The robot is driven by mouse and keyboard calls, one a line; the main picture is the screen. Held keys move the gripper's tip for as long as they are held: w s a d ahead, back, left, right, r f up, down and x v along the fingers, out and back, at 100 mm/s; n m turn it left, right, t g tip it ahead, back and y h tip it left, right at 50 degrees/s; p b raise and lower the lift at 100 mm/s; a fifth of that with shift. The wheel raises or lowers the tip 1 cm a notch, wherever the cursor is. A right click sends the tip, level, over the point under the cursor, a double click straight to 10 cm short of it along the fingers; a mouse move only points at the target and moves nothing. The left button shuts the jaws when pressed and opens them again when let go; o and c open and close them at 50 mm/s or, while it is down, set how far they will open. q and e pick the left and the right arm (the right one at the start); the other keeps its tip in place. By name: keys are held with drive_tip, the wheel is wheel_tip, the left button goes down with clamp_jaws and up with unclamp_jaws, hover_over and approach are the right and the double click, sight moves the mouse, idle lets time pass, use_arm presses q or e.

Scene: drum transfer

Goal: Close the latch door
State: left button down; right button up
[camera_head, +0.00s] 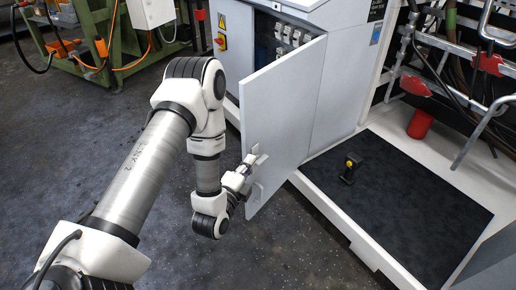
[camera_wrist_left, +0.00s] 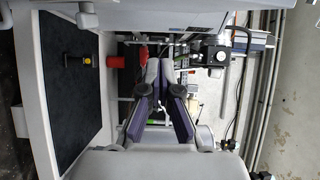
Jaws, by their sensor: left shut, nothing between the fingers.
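The latch door (camera_head: 282,112) is a flat light grey panel. It stands swung open from the grey cabinet (camera_head: 345,75), and the cabinet's inside shows to its left. My right gripper is not in view.
Pipes and hoses stand behind. A green frame (camera_head: 110,60) is at upper left. The dark floor (camera_head: 270,255) is open in front.

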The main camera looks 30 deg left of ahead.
sight(252, 136)
use_arm(q)
drive_tip(key=shift+w+a+r+b, duration=0.1)
drive_tip(key=shift+w+a, duration=0.8)
drive_tip(key=shift+w, duration=0.8)
drive_tip(key=shift+w+a+r+b, duration=0.15)
drive_tip(key=shift+w+a, duration=0.7)
drive_tip(key=shift+w, duration=0.8)
drive_tip(key=shift+w+a+f+b, duration=0.1)
drive_tip(key=shift+w+a, duration=0.8)
drive_tip(key=shift+w, duration=0.8)
drive_tip(key=shift+a, duration=0.1)
